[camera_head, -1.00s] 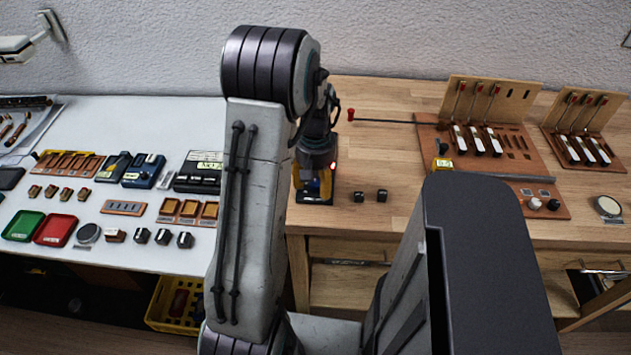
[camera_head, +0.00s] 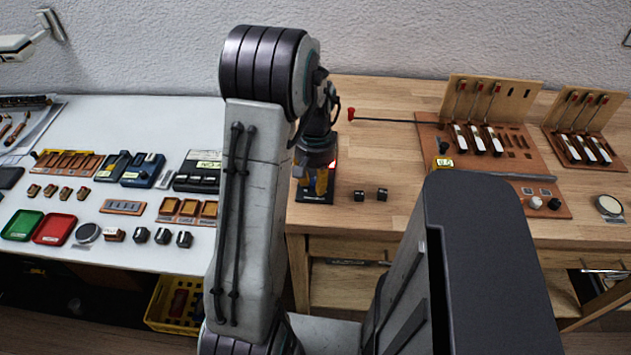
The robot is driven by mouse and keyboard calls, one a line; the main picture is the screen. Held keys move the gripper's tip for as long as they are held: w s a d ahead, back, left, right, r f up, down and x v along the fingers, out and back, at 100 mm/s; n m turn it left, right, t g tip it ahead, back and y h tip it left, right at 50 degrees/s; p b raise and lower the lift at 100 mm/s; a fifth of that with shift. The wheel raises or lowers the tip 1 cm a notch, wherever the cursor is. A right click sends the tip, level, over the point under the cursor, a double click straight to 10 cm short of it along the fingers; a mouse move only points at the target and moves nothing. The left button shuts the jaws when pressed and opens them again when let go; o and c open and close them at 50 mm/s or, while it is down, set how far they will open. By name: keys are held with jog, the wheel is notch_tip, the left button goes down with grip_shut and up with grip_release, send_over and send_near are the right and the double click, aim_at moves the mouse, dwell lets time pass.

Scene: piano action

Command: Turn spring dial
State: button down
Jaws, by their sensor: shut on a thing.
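A small black device (camera_head: 316,198) stands on the wooden bench near its left front corner, partly hidden by my gripper. It looks like the base of the spring dial; the dial's knob itself is hidden behind the fingers. My gripper (camera_head: 318,182) points down over this device, shut on the dial at its top. A yellowish finger part faces the camera.
A red-tipped rod (camera_head: 385,120) runs toward a brown board (camera_head: 510,180) with hammers. A white table (camera_head: 110,225) with trays and boxes lies left.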

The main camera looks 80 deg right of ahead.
aim_at(316, 181)
jog(key=shift+f+m, duration=0.1)
jog(key=shift+m, duration=0.2)
jog(key=shift+a, duration=0.1)
jog(key=c, duration=0.9)
grip_release()
jog(key=shift+c, duration=0.2)
notch_tip(316, 181, up, 12)
dwell(0.3)
